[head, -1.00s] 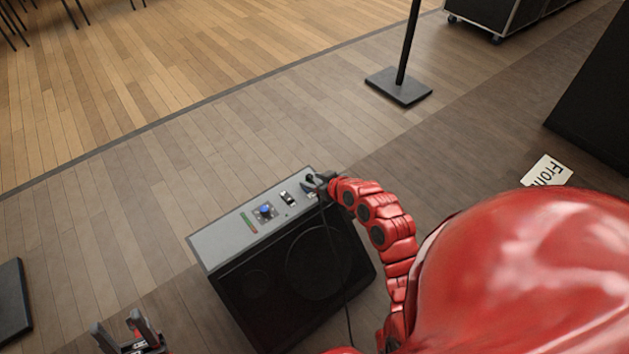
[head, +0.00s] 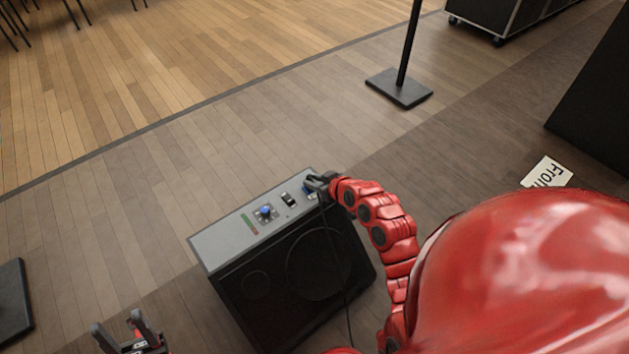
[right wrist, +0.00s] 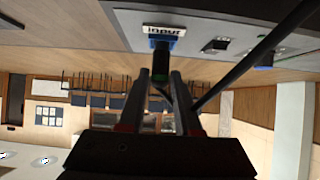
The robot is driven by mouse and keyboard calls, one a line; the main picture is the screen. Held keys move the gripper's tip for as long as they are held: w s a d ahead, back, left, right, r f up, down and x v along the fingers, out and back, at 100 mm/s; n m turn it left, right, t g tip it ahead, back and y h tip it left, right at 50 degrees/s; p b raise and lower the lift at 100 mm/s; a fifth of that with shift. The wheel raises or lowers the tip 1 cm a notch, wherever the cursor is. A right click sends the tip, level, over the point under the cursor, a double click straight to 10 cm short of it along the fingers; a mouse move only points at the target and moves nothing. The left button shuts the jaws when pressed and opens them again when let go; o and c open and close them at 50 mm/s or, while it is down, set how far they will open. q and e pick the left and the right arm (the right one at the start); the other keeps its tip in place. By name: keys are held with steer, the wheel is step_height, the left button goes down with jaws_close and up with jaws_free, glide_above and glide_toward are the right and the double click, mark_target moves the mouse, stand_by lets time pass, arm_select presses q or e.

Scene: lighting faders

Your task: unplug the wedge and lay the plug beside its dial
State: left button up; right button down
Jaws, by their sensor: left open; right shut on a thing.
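The wedge is a black floor speaker (head: 262,302) with a grey top panel (head: 222,243). A blue-capped dial (head: 265,211) sits on that panel; it also shows in the right wrist view (right wrist: 265,61). My right gripper (head: 311,183) is at the panel's right end, shut on the dark plug (right wrist: 160,66). The plug's end meets a blue socket (right wrist: 162,42) beside a label reading "input" (right wrist: 164,30). How deep the plug sits I cannot tell. A black cable (right wrist: 250,58) runs from near the gripper. My left gripper (head: 128,331) is open and empty at the lower left.
A black switch (head: 288,199) stands between the dial and the socket. A green and red strip (head: 249,223) lies left of the dial. The floor behind the wedge is clear. A stand with a flat base (head: 398,87) is further back.

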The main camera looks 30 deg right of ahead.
step_height(320, 180, up, 4)
steer(key=p, duration=0.3)
steer(key=shift+r, duration=0.1)
stand_by(0.3)
stand_by(0.3)
